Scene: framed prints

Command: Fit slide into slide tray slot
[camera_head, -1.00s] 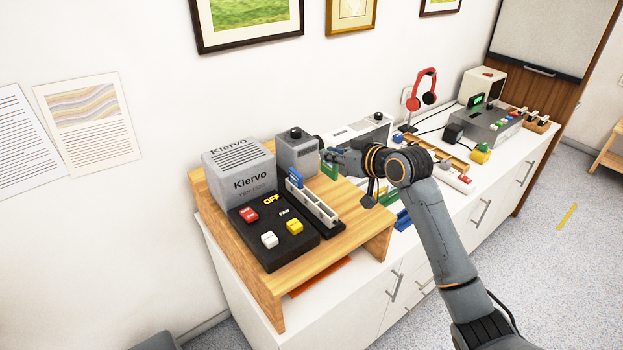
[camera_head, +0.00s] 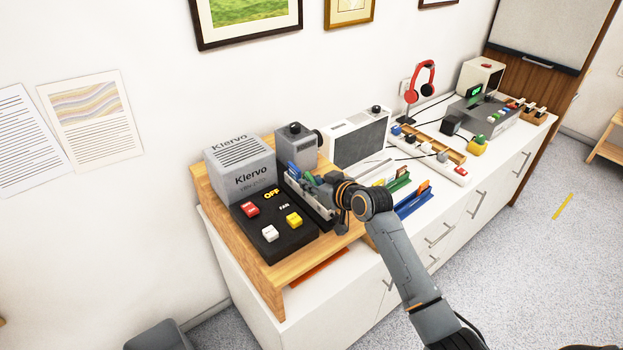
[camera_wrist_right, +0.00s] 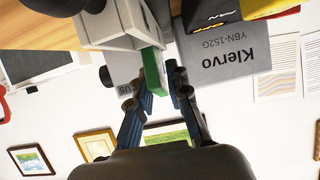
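The pale grey slotted slide tray (camera_head: 313,204) lies on a black base on the wooden riser. A blue slide (camera_head: 293,168) stands at its far end. My right gripper (camera_head: 315,183) is at the tray, shut on a green slide (camera_head: 307,178) just beside the blue one. In the right wrist view, the green slide (camera_wrist_right: 153,73) is between the fingertips (camera_wrist_right: 160,88), close to the pale tray (camera_wrist_right: 133,18). I cannot tell whether it is inside a slot. The arm hides part of the tray. My left gripper is not in view.
A black button panel (camera_head: 283,243) and a grey Klervo box (camera_head: 240,168) stand left of the tray. A grey projector-like device (camera_head: 296,147) is behind it.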

